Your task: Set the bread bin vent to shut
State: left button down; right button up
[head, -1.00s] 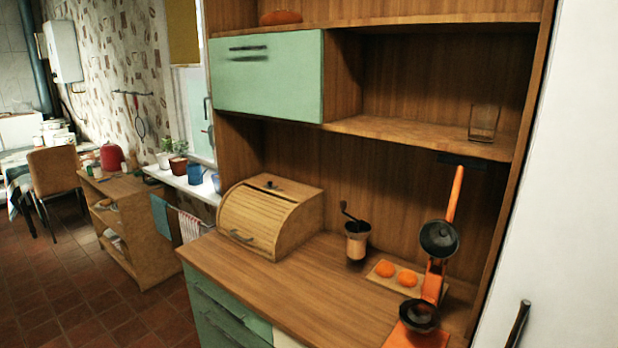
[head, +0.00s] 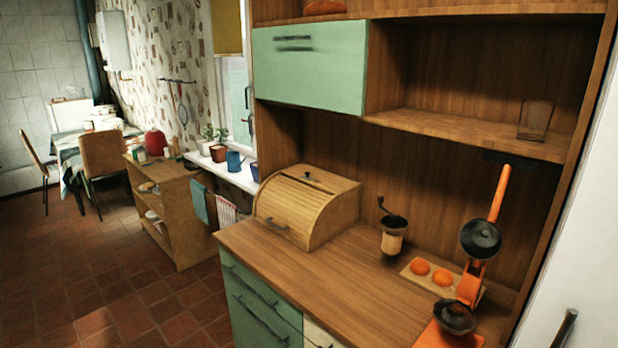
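The wooden bread bin (head: 308,208) with a slatted roll front stands on the left part of the cabinet's worktop, its front down. A small dark vent knob (head: 311,176) sits on its flat top beside a dark slot. The vent is too small here to tell whether it is open or shut. Neither of my grippers is in the head view.
A coffee grinder (head: 393,236), a board with orange halves (head: 440,278) and an orange juicer (head: 467,285) stand on the worktop (head: 345,275) right of the bin. A green cupboard (head: 310,68) hangs above it. Tiled floor (head: 130,310) is clear at left.

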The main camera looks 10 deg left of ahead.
aim_at(306, 176)
jog(key=i+j, duration=0.15)
jog(key=j, duration=0.2)
jog(key=i+j, duration=0.15)
jog(key=j, duration=0.15)
jog(key=i+j, duration=0.15)
jog(key=j, duration=0.2)
jog(key=i+j, duration=0.35)
jog(key=j, duration=0.3)
jog(key=z, duration=0.05)
